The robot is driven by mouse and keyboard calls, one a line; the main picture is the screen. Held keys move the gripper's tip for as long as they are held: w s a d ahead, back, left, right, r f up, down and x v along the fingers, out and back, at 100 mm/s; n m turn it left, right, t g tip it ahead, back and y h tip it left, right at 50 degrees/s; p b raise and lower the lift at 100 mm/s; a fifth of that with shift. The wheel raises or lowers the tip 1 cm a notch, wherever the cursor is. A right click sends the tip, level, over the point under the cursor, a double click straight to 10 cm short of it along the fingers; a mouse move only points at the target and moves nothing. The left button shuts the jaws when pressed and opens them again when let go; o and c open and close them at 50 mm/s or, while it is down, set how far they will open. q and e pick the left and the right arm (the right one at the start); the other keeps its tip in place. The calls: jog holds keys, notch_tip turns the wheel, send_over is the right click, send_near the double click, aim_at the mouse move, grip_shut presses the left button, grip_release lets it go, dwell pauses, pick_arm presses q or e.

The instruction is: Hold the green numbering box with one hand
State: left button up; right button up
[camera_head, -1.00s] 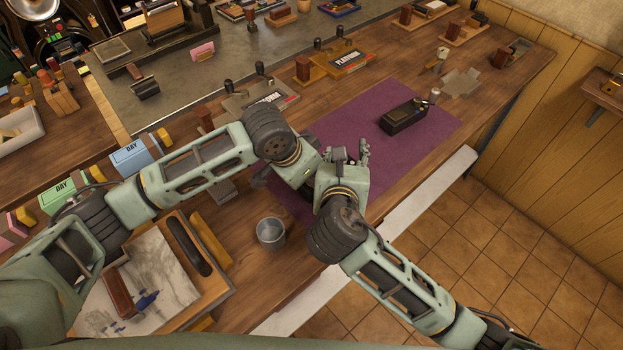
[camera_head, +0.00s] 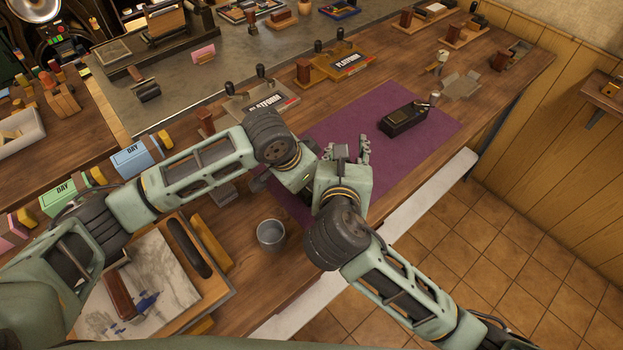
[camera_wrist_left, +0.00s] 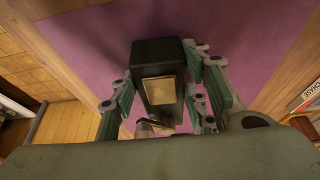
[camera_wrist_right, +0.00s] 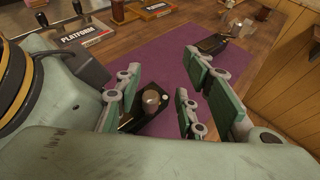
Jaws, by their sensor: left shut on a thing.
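A dark, green-black box (camera_wrist_left: 160,53) with a brass-coloured plate on its near face sits between the fingers of my left gripper (camera_wrist_left: 165,70), which is shut on it above the purple mat. In the right wrist view the dark box (camera_wrist_right: 152,88) shows with a round brown knob, between and beyond the fingers of my right gripper (camera_wrist_right: 160,78). The right fingers are spread apart, with a gap to the box. In the head view my right gripper (camera_head: 345,150) stands close beside the left one, and the two hide the box.
The purple mat (camera_head: 430,145) carries another black box (camera_head: 404,119) at its far right. A metal cup (camera_head: 271,234) stands near the front edge. Blue (camera_head: 138,157) and green (camera_head: 66,196) DAY boxes stand at left.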

pick_arm(q)
jog(key=shift+d+r, duration=0.1)
jog(key=shift+d, duration=0.1)
pick_arm(e)
jog(key=s, duration=0.3)
jog(key=shift+s+a+r, duration=0.1)
jog(key=shift+a+r, duration=0.1)
jog(key=shift+a, duration=0.15)
pick_arm(q)
jog(key=shift+w+r, duration=0.1)
pick_arm(e)
jog(key=v, duration=0.7)
jog(key=shift+s+r, duration=0.25)
jog(key=shift+s, duration=0.1)
jog(key=shift+d, duration=0.1)
pick_arm(q)
jog(key=o, duration=1.2)
jog(key=shift+c, duration=0.2)
